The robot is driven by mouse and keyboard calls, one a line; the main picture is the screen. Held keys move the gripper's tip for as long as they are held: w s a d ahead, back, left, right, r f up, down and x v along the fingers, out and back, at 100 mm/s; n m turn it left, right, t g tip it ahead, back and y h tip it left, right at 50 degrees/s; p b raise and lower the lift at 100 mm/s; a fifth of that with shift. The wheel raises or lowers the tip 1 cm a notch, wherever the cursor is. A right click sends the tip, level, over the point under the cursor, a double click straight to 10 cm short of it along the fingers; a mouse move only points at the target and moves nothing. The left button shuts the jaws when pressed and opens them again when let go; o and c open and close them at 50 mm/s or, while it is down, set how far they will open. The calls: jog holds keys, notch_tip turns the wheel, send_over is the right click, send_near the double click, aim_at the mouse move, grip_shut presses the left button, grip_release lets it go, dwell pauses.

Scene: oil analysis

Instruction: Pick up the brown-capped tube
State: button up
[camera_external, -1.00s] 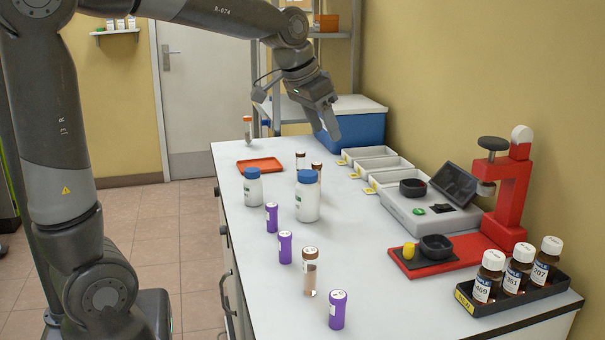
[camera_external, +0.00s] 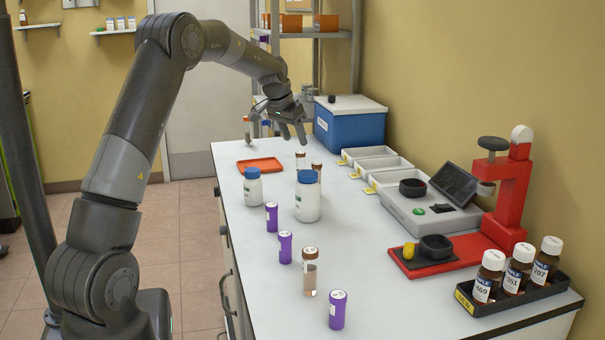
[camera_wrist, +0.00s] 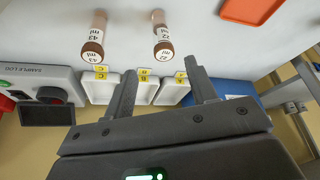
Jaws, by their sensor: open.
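Several clear tubes with brown caps stand on the white bench. One tube (camera_external: 310,274) is near the front, and two stand farther back, a left one (camera_external: 300,161) and a right one (camera_external: 317,169). Two brown-capped tubes show in the wrist view, one marked 43 ml (camera_wrist: 94,36) and one marked 22 ml (camera_wrist: 161,36). My gripper (camera_external: 294,141) is open and empty, with fingers pointing down, above the back of the bench near the two far tubes. In the wrist view, my gripper (camera_wrist: 162,68) has its fingers apart, with the 22 ml cap beyond the gap.
Two blue-capped white bottles (camera_external: 308,200) and several purple tubes (camera_external: 285,247) stand nearby. An orange tray (camera_external: 260,165) lies at back left. White bins (camera_external: 368,153), a blue box (camera_external: 352,128), a grey device (camera_external: 420,215) and a red stand (camera_external: 510,190) line the right side.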

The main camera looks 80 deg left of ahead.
aim_at(298, 157)
jog(key=x, duration=0.5)
jog(key=shift+f, duration=0.25)
jog(key=x, duration=0.5)
jog(key=shift+s+a+f, duration=0.1)
jog(key=shift+s+f, duration=0.05)
jog(key=shift+s, duration=0.25)
jog(key=shift+c, duration=0.2)
jog(key=c, duration=1)
